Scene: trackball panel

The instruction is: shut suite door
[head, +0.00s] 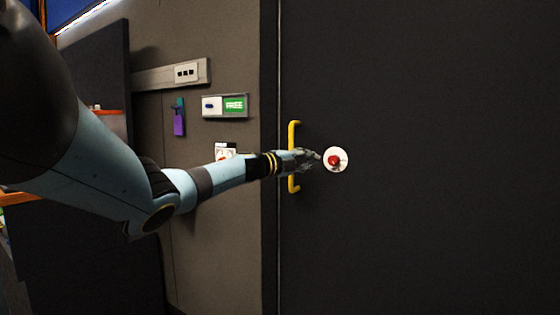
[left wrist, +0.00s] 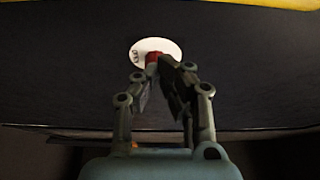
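A large dark door (head: 430,230) fills the right of the head view and looks flush with the wall at its left edge. A yellow bar handle (head: 293,136) stands upright near that edge, its middle hidden behind my gripper. Right of it a red ball (head: 334,160) sits on a white disc (head: 343,152). My left gripper (head: 316,157) is in front of the handle, pointing at the ball. In the left wrist view its fingers (left wrist: 160,68) look closed together, with the red ball (left wrist: 152,60) just beyond the tips. Contact is unclear. My right gripper is out of view.
Left of the door, the grey wall carries a green FREE sign (head: 234,105), a purple hanging tag (head: 179,122), a rail with a socket plate (head: 186,72) and a small panel (head: 225,151) partly behind my arm. A dark panel (head: 105,65) stands at left.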

